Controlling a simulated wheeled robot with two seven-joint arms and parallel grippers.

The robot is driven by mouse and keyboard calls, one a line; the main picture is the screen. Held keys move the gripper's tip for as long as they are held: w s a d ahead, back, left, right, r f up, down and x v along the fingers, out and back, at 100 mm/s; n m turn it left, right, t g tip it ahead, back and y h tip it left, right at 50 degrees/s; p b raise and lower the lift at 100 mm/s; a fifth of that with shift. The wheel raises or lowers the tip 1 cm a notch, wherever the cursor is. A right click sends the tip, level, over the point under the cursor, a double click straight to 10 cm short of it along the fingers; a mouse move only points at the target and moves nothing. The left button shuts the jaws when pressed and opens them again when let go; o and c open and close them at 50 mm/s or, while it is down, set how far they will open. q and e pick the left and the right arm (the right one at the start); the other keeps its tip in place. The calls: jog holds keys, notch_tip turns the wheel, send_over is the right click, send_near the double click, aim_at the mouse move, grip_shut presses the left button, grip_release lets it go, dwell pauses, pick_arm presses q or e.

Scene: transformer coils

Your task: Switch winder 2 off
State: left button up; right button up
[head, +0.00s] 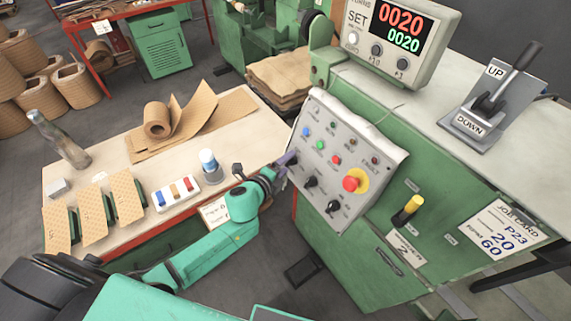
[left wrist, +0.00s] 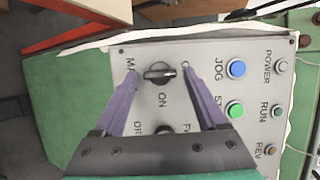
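The winder's grey control panel (head: 340,150) is on the front of the green machine; a tag on the machine (head: 405,248) shows a 2. My left gripper (head: 287,160) is at the panel's left edge. In the left wrist view its purple fingers (left wrist: 160,73) are open, one on each side of the black main switch (left wrist: 158,73), with gaps visible. The switch's grip lies crosswise between the fingers; "ON" (left wrist: 162,100) reads beside it. The full MAIN label is partly covered by a finger. The counter (head: 400,30) is lit, showing 0020 twice. My right gripper is not seen.
Near the gripper are a blue button (left wrist: 237,68), a green button (left wrist: 235,109) and other black knobs (head: 310,181). A red emergency stop (head: 352,183) sits further right. A bench (head: 120,178) with paper and small parts stands left. A lever (head: 505,80) stands on top.

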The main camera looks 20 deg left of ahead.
pick_arm(q)
jog(key=shift+s, duration=0.1)
jog(key=b+v, duration=0.2)
jog(key=v, duration=1.2)
jog(key=shift+s, duration=0.2)
jog(key=shift+a, duration=0.1)
jog(key=s+a+f+n+g+y+b, duration=0.15)
jog(key=a+f+n, duration=0.25)
jog(key=f, duration=0.6)
jog(key=s+a+f+n+g+y, duration=0.1)
jog(key=s+a+f+n+g, duration=0.3)
jog(key=f, duration=0.6)
jog(key=s+a+f+n+y+b, duration=0.1)
jog(key=a+f+n+y, duration=0.3)
jog(key=f, duration=0.6)
jog(key=s+d+f+n+g+h, duration=0.1)
jog(key=s+f+n+g, duration=0.2)
jog(key=s+f, duration=0.6)
jog(key=s+d+f+n+g+h+b, duration=0.1)
jog(key=s+d+f+n+g, duration=0.1)
jog(key=s+f+n, duration=0.3)
jog(key=s+f+g, duration=0.1)
jog(key=s+f, duration=0.3)
jog(key=s, duration=0.4)
jog(key=shift+s+f+g+h, duration=0.2)
jog(key=shift+f+g+h, duration=0.15)
jog(key=shift+f, duration=0.05)
